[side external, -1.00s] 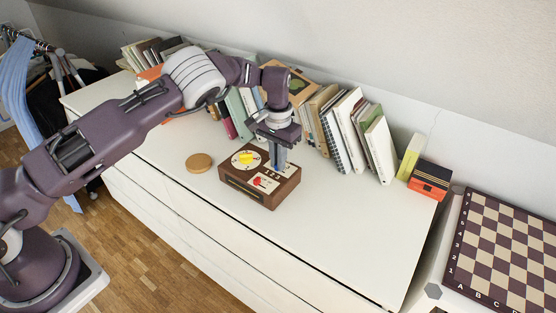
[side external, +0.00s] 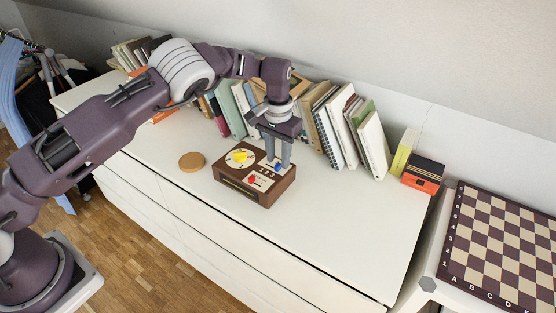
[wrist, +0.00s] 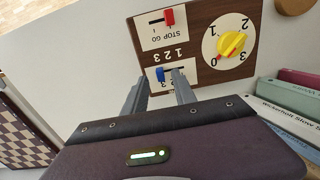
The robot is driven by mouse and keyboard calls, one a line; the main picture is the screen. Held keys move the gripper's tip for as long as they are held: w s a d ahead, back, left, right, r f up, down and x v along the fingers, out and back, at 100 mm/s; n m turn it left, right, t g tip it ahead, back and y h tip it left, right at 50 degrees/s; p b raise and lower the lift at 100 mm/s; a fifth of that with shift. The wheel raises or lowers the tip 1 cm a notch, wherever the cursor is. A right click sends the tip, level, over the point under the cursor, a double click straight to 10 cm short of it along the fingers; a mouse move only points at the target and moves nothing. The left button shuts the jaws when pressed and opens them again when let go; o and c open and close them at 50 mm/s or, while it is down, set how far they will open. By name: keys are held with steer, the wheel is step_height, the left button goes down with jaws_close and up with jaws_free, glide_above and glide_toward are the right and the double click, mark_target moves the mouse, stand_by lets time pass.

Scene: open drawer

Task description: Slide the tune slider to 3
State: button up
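A brown wooden box (side external: 254,189) with white panels stands on the white dresser top, and it also shows in the wrist view (wrist: 200,80). Its blue tune slider (wrist: 160,74) is at the left end of its short slot in the wrist view, beside a row of digits 1, 2, 3. In the side view the slider (side external: 278,168) shows low between the fingers. My gripper (side external: 278,162) points down over that panel. Its fingers (wrist: 158,78) are apart, one on each side of the slider, with gaps visible. Which digit the slider marks is hard to read.
The box also carries a yellow dial (side external: 240,156) and a red stop/go switch (side external: 252,180). A round wooden disc (side external: 191,162) lies left of the box. Books (side external: 330,130) stand along the wall behind. The dresser top right of the box is clear.

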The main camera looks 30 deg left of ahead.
mark_target(278, 165)
step_height(278, 165, up, 5)
steer(key=shift+r, duration=0.2)
steer(key=s+a+r+n+t+h, duration=0.1)
steer(key=s+a+r, duration=0.1)
steer(key=s+r, duration=0.7)
steer(key=s+a+r+n+t+h, duration=0.1)
steer(key=s+a+r, duration=0.3)
steer(key=r, duration=0.9)
steer(key=s+d+r+t, duration=0.1)
steer(key=s+r+t, duration=0.15)
steer(key=s, duration=1.05)
steer(key=s+f+m+t+y, duration=0.1)
steer(key=s+f+y, duration=0.1)
steer(key=s, duration=1.1)
steer(key=shift+s+a+f+m, duration=0.35)
steer(key=shift+f+m, duration=0.05)
steer(key=shift+f, duration=0.45)
